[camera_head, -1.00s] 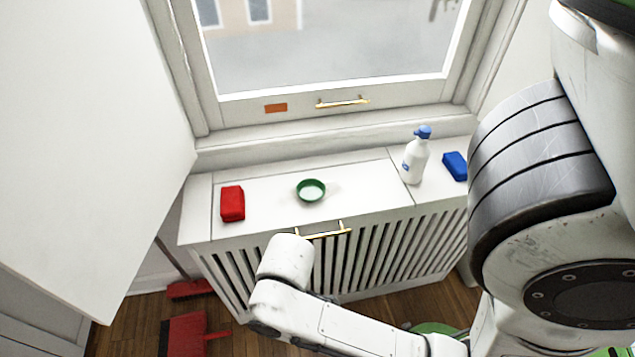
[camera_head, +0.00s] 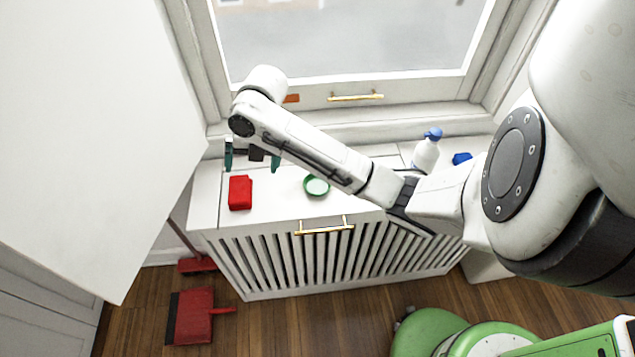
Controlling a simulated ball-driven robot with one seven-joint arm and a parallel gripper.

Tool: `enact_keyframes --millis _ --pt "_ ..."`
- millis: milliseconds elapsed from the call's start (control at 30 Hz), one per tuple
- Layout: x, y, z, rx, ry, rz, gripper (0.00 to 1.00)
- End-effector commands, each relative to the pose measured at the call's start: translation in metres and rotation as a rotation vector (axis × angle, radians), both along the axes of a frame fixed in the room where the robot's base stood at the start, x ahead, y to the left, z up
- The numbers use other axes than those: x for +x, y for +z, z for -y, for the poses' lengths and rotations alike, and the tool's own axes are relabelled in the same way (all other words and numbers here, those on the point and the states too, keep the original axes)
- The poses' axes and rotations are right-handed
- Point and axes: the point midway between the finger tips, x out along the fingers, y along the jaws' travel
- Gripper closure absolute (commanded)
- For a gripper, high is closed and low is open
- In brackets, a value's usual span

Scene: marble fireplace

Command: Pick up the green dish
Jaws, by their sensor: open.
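The green dish (camera_head: 316,186) is a small round bowl, upright on the white radiator cover (camera_head: 270,208) below the window. Part of its upper right side lies close to my forearm in the picture. My gripper (camera_head: 251,168) hangs above the cover's left part, behind the red block and to the left of the dish. Its two dark green fingers are spread apart with nothing seen between them. It is apart from the dish.
A red block (camera_head: 240,192) sits left of the dish. A white spray bottle (camera_head: 426,152) with a blue top and a blue block (camera_head: 462,158) stand at the right, partly behind my arm. A brass handle (camera_head: 324,227) sticks out in front. A red dustpan (camera_head: 194,314) lies on the floor.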

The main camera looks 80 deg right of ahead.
Motion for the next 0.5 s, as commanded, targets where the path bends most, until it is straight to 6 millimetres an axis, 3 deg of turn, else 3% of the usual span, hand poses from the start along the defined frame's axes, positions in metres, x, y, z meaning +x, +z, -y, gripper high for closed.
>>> enact_keyframes --millis 33,200,333,500 --pt "-0.022 -0.002 0.026 -0.040 0.052 -0.047 0.00" --pt "-0.087 -0.021 0.074 -0.091 0.232 -0.180 0.00" --pt "-0.120 -0.031 0.091 -0.095 0.310 -0.241 0.00" --pt "-0.134 -0.047 0.096 -0.088 0.342 -0.267 0.00"
